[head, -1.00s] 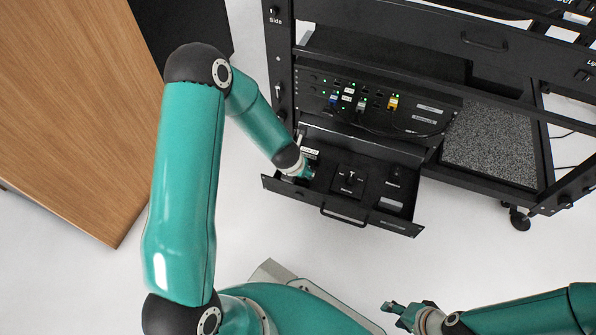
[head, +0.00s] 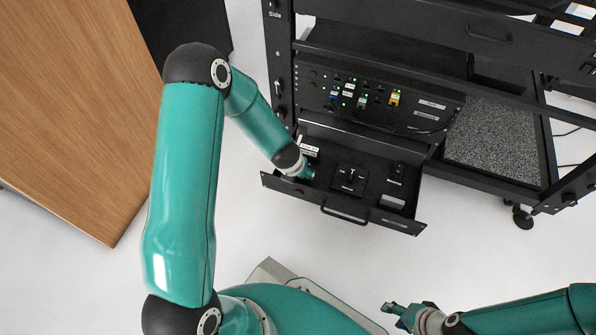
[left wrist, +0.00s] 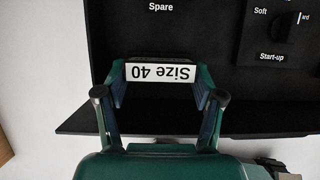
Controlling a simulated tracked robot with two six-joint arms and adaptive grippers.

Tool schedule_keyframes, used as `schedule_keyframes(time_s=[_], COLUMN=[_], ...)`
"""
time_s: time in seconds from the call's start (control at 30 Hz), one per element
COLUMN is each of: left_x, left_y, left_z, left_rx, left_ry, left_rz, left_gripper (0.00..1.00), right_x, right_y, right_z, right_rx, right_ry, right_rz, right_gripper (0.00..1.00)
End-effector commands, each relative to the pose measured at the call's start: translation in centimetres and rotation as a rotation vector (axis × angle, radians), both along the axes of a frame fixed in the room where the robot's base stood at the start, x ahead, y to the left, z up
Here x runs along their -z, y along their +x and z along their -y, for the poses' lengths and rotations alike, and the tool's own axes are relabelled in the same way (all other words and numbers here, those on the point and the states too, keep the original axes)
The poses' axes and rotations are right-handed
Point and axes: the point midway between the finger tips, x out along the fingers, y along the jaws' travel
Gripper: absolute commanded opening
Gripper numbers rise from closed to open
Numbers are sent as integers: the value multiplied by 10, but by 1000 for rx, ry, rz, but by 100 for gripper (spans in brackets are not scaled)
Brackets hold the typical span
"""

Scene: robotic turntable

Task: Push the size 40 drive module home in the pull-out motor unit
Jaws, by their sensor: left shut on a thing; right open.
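The size 40 drive module (left wrist: 160,73) shows in the left wrist view as a dark block with a white "Size 40" label, upside down in the picture. My left gripper (head: 307,173) is shut on it, with one finger on each side. It is over the left end of the pull-out motor unit (head: 342,217), a black open drawer low in the rack. The gripper hides most of the module in the head view, and I cannot tell how deep it sits. My right gripper (head: 392,309) is open and empty, apart from the rack at the bottom.
A start-up knob (left wrist: 285,25) is in the drawer, right of the module. A panel with coloured plugs and green lights (head: 375,100) is above the drawer. A grey speckled shelf (head: 490,140) is right. A wooden surface (head: 75,110) is left. The floor before the drawer is clear.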

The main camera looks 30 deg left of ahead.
Motion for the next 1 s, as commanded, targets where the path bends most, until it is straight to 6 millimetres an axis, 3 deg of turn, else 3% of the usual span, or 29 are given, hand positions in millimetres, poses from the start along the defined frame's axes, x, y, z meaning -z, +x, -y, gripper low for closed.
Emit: schedule_keyframes(time_s=[0.57, 0.6, 0.7, 0.77, 1.0], left_x=[15, 14, 14, 14, 14], left_y=[0, 0, 0, 0, 0], left_z=[0, 0, 0, 0, 0], left_rx=[-1, 0, 0, 0, 0], left_ry=[0, 0, 0, 0, 0], left_rz=[0, 0, 0, 0, 0], left_gripper=[32, 75, 91, 97, 97], right_x=[13, 12, 12, 12, 12], right_y=[0, 0, 0, 0, 0], right_z=[0, 0, 0, 0, 0], right_rx=[0, 0, 0, 0, 0], right_ry=[0, 0, 0, 0, 0], right_rz=[0, 0, 0, 0, 0], right_gripper=[47, 47, 47, 47, 47])
